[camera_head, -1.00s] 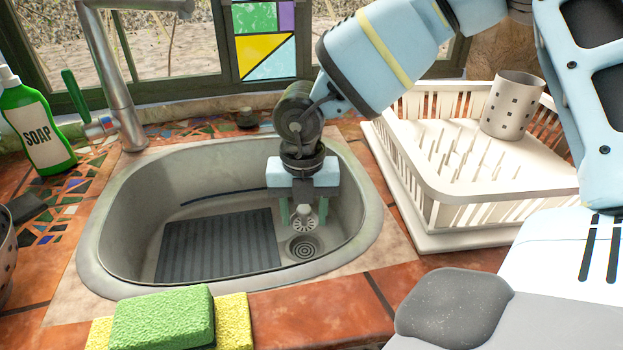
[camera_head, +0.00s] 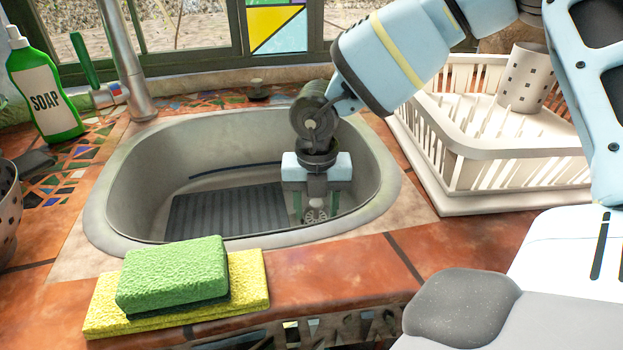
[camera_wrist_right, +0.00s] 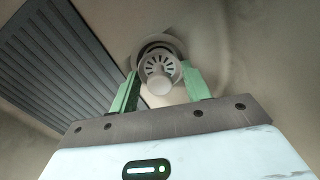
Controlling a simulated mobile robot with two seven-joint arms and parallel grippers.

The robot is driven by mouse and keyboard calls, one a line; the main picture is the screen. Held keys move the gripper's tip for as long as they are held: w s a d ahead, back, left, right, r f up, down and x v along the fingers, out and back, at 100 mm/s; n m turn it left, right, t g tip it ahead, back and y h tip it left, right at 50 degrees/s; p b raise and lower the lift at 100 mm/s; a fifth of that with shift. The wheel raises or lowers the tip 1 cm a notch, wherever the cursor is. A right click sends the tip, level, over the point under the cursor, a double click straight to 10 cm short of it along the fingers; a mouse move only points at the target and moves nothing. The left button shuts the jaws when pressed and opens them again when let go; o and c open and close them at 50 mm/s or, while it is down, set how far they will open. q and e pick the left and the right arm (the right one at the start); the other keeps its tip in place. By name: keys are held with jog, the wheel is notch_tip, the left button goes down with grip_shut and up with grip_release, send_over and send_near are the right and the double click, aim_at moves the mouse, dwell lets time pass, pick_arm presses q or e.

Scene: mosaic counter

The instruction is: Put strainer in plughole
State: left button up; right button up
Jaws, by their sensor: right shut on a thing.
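The strainer (camera_head: 316,214) is a small pale slotted disc with a knob, low inside the sink. My right gripper (camera_head: 315,205) points down into the sink and is shut on it. In the right wrist view the strainer (camera_wrist_right: 160,72) sits between the green fingertips of the gripper (camera_wrist_right: 161,80). The plughole (camera_wrist_right: 160,46) shows as a dark-rimmed ring just behind the strainer, which partly covers it. I cannot tell whether the strainer touches it. In the head view the plughole is hidden behind the gripper and the sink's front rim. My left gripper is not in view.
The grey sink (camera_head: 98,213) has a dark ribbed mat (camera_head: 225,210) left of the gripper. A dish rack (camera_head: 480,185) with a cutlery holder (camera_head: 525,80) stands right. Sponges (camera_head: 172,273) lie in front. A soap bottle (camera_head: 42,88) and the tap (camera_head: 128,60) are at left.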

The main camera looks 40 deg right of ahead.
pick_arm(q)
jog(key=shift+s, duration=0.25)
pick_arm(e)
jog(key=shift+d, duration=0.1)
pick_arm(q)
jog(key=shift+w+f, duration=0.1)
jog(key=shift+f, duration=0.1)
pick_arm(e)
jog(key=shift+f, duration=0.1)
jog(key=shift+b, duration=0.3)
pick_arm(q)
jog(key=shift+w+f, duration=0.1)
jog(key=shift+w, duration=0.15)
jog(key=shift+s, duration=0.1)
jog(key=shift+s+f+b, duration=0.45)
pick_arm(e)
jog(key=shift+f, duration=0.1)
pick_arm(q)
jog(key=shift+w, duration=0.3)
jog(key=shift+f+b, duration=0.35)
